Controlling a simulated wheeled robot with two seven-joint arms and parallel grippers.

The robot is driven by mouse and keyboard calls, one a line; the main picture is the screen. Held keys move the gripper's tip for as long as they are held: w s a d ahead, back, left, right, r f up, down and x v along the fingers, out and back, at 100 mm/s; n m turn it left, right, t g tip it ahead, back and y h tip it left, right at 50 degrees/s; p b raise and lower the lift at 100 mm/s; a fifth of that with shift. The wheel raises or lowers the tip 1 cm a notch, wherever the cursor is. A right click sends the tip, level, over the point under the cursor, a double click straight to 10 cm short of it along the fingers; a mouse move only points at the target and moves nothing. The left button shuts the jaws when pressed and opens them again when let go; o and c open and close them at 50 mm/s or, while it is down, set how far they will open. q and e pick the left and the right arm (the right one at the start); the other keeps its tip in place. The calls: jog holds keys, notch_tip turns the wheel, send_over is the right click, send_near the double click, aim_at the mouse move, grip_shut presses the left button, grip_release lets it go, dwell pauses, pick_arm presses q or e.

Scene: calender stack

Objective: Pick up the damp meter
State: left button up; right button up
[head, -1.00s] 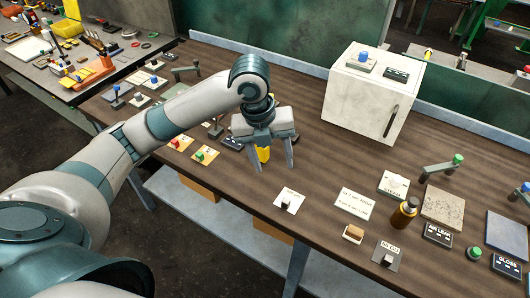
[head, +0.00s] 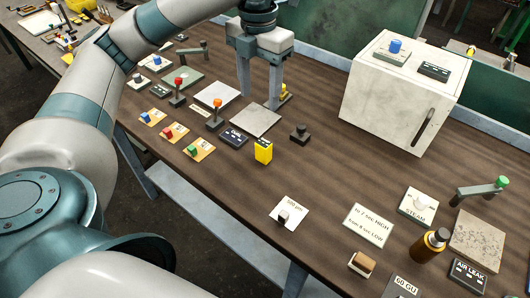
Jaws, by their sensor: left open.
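A small upright yellow block with a dark face (head: 263,151), which looks like the damp meter, stands on the brown table (head: 330,180) near its front edge. My left gripper (head: 259,98) is open, fingers pointing down, behind the yellow block and apart from it. Nothing shows between its fingers except the table and a grey plate beyond. Another small yellow item (head: 284,92) is partly hidden behind its right finger; I cannot tell what it is. My right gripper is not in view.
A grey square plate (head: 256,120) and a black knob (head: 299,134) lie near the yellow block. A black label (head: 233,138) is to its left. A white cabinet (head: 395,105) stands at the back right. An amber bottle (head: 430,246) stands front right. Bare table lies right of the block.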

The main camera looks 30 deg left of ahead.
pick_arm(q)
jog(key=p, duration=0.2)
send_over(261, 142)
notch_tip(261, 142, down, 11)
jog(key=shift+f, duration=0.65)
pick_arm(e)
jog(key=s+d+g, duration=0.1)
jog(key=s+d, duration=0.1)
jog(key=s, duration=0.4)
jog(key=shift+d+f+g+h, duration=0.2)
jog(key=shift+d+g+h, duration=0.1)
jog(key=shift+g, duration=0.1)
pick_arm(q)
jog(key=shift+f, duration=0.1)
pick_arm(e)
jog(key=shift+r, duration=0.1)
